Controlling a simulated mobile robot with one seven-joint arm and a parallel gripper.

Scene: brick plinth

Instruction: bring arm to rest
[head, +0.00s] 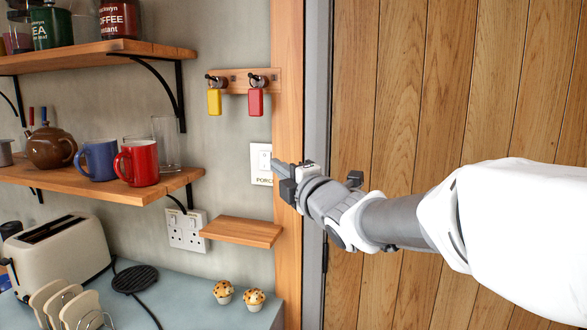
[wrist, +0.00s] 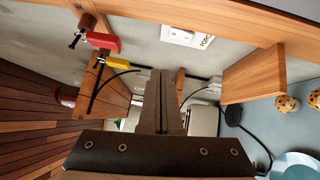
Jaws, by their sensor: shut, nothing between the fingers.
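My gripper (head: 279,168) is shut and empty, in front of the door frame and beside the white light switch (head: 260,157) marked "PORCH". In the head view its fingertips overlap the right edge of the switch plate. In the wrist view the two fingers (wrist: 160,78) lie together with nothing between them, and the switch (wrist: 180,35) shows above them, apart from the tips. My arm reaches in from the right, in front of the wooden door.
Red (head: 256,102) and yellow (head: 214,102) key tags hang on a rack above the switch. A small empty wooden shelf (head: 240,232) juts out below. Left are shelves with a red mug (head: 137,163) and blue mug (head: 97,160), and a toaster (head: 57,252) and muffins (head: 254,297) on the counter.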

